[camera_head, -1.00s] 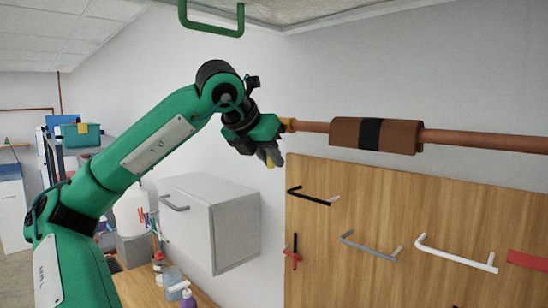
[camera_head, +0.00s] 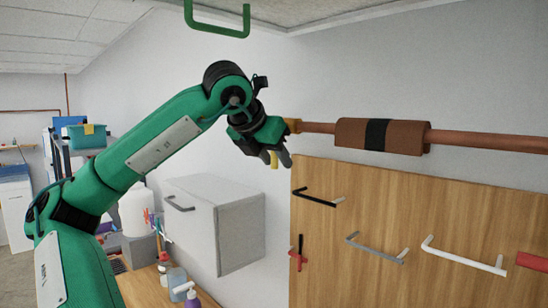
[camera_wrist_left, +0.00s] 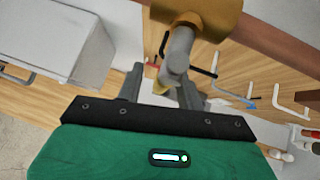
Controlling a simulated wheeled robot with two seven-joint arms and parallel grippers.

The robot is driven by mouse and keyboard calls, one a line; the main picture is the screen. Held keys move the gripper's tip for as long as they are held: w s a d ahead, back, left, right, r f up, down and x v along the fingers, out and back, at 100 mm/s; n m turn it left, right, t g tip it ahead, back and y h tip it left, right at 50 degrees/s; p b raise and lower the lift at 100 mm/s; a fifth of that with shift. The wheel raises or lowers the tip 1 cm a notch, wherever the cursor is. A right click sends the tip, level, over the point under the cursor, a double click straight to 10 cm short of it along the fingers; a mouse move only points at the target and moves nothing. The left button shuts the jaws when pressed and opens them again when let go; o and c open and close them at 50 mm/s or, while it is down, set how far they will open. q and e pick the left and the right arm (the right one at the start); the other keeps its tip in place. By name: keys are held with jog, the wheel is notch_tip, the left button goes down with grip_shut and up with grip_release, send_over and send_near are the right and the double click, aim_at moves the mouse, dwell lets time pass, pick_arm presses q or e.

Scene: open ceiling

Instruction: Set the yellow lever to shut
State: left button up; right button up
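The yellow lever (camera_head: 274,161) hangs down below the brass valve (camera_head: 293,126) at the left end of the copper pipe. In the left wrist view, the brass valve (camera_wrist_left: 200,14) and its grey stem (camera_wrist_left: 178,50) stand in front of the gripper, and a small part of the yellow lever (camera_wrist_left: 163,76) shows below the stem. My left gripper (camera_head: 276,158) is open, with its fingers apart on either side of the lever. I cannot tell whether either finger touches the lever. My right gripper is not in view.
The copper pipe (camera_head: 480,141) with a brown sleeve (camera_head: 405,137) runs right along the wall. Below it is a wooden panel (camera_head: 330,240) with several handles. A grey wall cabinet (camera_head: 240,235) is below left. A green handle (camera_head: 217,30) hangs above.

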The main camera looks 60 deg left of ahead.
pick_arm(q)
jog(key=b+v, duration=0.3)
jog(key=v, duration=1)
jog(key=shift+s+r, duration=0.25)
jog(key=shift+s, duration=0.05)
jog(key=shift+d+f, duration=0.1)
